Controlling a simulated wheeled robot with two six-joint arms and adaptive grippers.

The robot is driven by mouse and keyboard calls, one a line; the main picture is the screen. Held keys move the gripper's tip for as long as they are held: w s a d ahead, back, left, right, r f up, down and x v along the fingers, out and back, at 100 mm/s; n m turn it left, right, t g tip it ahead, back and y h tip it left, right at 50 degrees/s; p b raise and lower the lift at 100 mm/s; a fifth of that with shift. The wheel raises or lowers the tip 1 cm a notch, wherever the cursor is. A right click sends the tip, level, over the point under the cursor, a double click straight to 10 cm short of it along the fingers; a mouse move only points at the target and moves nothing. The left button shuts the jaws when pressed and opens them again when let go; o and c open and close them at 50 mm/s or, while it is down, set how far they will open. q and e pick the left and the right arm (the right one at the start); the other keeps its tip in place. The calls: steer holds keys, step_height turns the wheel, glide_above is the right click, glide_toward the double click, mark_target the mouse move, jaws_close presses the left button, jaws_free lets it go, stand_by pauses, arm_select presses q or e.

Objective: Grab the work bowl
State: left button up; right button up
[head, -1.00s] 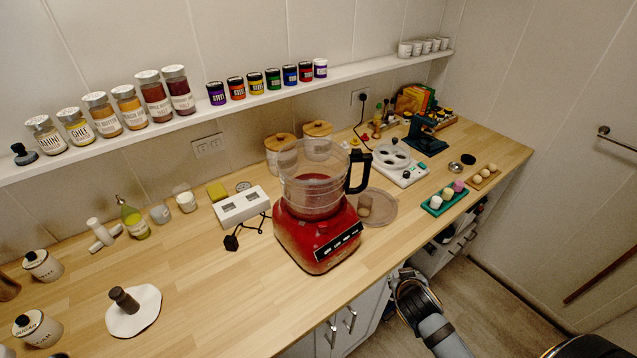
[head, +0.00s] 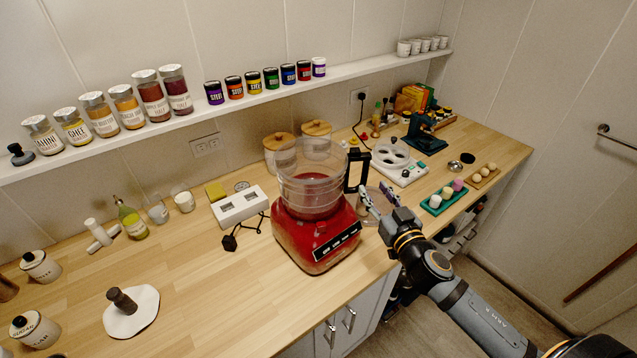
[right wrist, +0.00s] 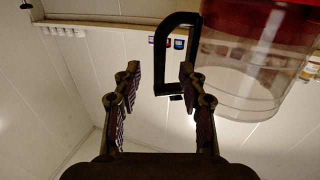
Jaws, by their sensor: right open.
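The work bowl (head: 312,190) is a clear container with a black handle (head: 356,172) on its right side. It sits upright on a red food processor base (head: 316,240) on the counter. My right gripper (head: 376,202) is open and empty, just right of the handle and base. In the right wrist view the bowl (right wrist: 240,75) is at upper right. Its black handle (right wrist: 164,62) shows between the open fingers of my right gripper (right wrist: 158,85), beyond the tips; I cannot tell whether they touch. My left gripper is not in view.
A clear round lid (head: 376,212) lies on the counter behind my right gripper. A white boxy device (head: 240,207) with a black cord stands left of the base. Two wooden-lidded jars (head: 279,150) stand behind the bowl.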

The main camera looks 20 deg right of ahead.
mark_target(366, 179)
steer(key=shift+w+a+r, duration=0.1)
steer(key=shift+w+a, duration=0.1)
steer(key=shift+w, duration=0.7)
steer(key=shift+w+d+r+p, duration=0.15)
steer(key=shift+w+p, duration=0.05)
steer(key=shift+p, duration=0.25)
steer(key=w+p, duration=0.3)
steer(key=w, duration=0.1)
steer(key=shift+w, duration=0.35)
steer(key=shift+w+f, duration=0.1)
steer(key=shift+f, duration=0.2)
steer(key=shift+c, duration=1.2)
jaws_close()
steer(key=shift+r, duration=0.1)
